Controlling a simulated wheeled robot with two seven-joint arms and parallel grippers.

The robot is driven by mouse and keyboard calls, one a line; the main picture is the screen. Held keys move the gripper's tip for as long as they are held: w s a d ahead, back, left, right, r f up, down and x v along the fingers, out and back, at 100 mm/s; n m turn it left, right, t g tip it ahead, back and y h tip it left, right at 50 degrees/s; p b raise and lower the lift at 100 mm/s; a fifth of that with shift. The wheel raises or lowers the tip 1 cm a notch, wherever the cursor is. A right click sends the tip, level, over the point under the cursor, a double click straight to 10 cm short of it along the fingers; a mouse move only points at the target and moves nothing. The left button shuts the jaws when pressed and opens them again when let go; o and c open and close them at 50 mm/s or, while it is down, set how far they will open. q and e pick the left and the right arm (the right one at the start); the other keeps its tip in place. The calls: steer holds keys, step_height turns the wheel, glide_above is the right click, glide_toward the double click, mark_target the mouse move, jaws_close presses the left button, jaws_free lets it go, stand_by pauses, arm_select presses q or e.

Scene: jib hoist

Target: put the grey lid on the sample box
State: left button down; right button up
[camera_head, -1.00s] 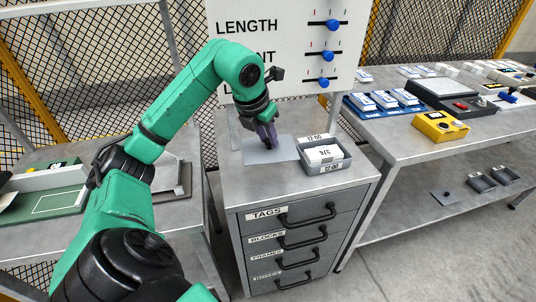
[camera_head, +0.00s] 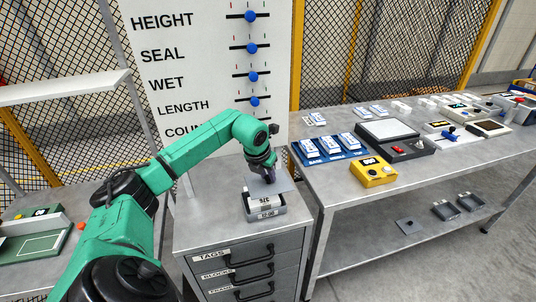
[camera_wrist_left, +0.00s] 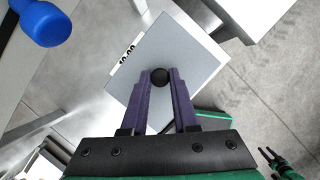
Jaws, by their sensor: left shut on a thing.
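The grey lid (camera_head: 283,186) is a thin flat plate, held above the cabinet top. My left gripper (camera_head: 269,177) is shut on its dark round knob. In the left wrist view the knob (camera_wrist_left: 160,76) sits between the purple fingers (camera_wrist_left: 161,88), and the lid (camera_wrist_left: 182,50) spreads beneath them. The grey sample box (camera_head: 265,222) stands on the cabinet with a white labelled block (camera_head: 264,199) inside. The lid hangs over the box's far part and hides it; the near part shows open. The exact gap between lid and box cannot be told.
The drawer cabinet top (camera_head: 205,232) is clear left of the box. A board with blue sliders (camera_head: 205,75) stands behind. On the bench to the right are a yellow device (camera_head: 373,172) and a blue rack (camera_head: 331,149) of white blocks.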

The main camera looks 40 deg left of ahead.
mark_target(259, 182)
arm_select(q)
steer(key=shift+f, duration=0.35)
steer(key=a+f+b, duration=0.1)
steer(key=s+a+f+b, duration=0.1)
steer(key=shift+s+a+f, duration=0.25)
steer(key=shift+s+f, duration=0.05)
steer(key=f, duration=0.1)
steer(key=f+b, duration=0.1)
steer(key=d+b, duration=0.1)
steer(key=shift+w+d+f, duration=0.1)
steer(key=shift+w+f, duration=0.3)
steer(key=shift+f+b, duration=0.2)
steer(key=shift+b, duration=0.25)
steer(key=shift+s, duration=0.1)
steer(key=shift+a, duration=0.3)
arm_select(e)
steer(key=f, duration=0.1)
steer(key=s+a+f, duration=0.1)
steer(key=a+f, duration=0.1)
steer(key=f, duration=0.1)
steer(key=shift+s, duration=0.25)
arm_select(q)
steer(key=shift+d, duration=0.15)
arm_select(e)
steer(key=shift+a, duration=0.15)
